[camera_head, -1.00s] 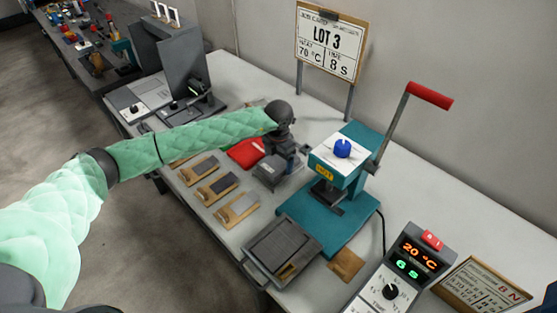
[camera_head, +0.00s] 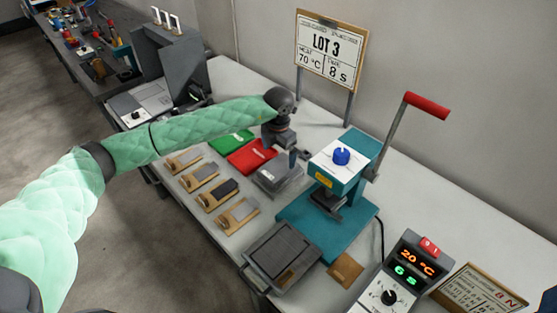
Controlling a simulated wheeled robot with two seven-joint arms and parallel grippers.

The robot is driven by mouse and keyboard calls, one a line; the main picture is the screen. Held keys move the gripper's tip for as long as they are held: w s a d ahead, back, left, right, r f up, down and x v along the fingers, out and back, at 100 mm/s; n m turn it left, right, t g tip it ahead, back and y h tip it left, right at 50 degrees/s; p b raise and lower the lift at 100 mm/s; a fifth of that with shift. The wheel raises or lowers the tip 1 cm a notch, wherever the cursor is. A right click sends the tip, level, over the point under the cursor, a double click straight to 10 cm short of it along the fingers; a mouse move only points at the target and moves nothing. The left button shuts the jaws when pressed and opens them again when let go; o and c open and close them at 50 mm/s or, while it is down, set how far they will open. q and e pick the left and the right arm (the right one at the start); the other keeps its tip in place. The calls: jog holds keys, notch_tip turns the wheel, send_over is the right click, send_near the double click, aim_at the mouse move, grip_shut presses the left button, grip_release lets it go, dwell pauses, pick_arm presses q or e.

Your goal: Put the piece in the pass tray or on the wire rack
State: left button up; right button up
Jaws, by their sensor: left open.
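My left gripper (camera_head: 298,156) is raised over the bench, left of the teal press, with its fingers pointing down. It is open, and I see no piece between its fingers. A green tray (camera_head: 231,141) lies behind a red tray (camera_head: 250,157), partly under my left arm. A small grey rack-like item (camera_head: 279,181) lies beside the red tray, below the gripper; I cannot tell if it is wire. Several wooden boards with grey strips lie in a row, the nearest being a board (camera_head: 238,214). My right gripper is out of view.
The teal press (camera_head: 331,214) has a red-ended lever (camera_head: 426,101) raised at right. A dark ridged tray (camera_head: 282,255) sits at the front edge. A control box (camera_head: 409,265) reads 20 °C and 6 S. The LOT 3 sign (camera_head: 329,47) reads 70 °C, 8 S.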

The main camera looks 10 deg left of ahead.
aim_at(278, 167)
pick_arm(q)
jog(key=shift+r, duration=2.6)
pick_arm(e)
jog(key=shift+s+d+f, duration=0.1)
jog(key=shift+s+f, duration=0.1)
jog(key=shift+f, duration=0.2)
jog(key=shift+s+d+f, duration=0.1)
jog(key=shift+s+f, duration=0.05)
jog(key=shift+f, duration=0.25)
pick_arm(q)
jog(key=shift+f, duration=0.1)
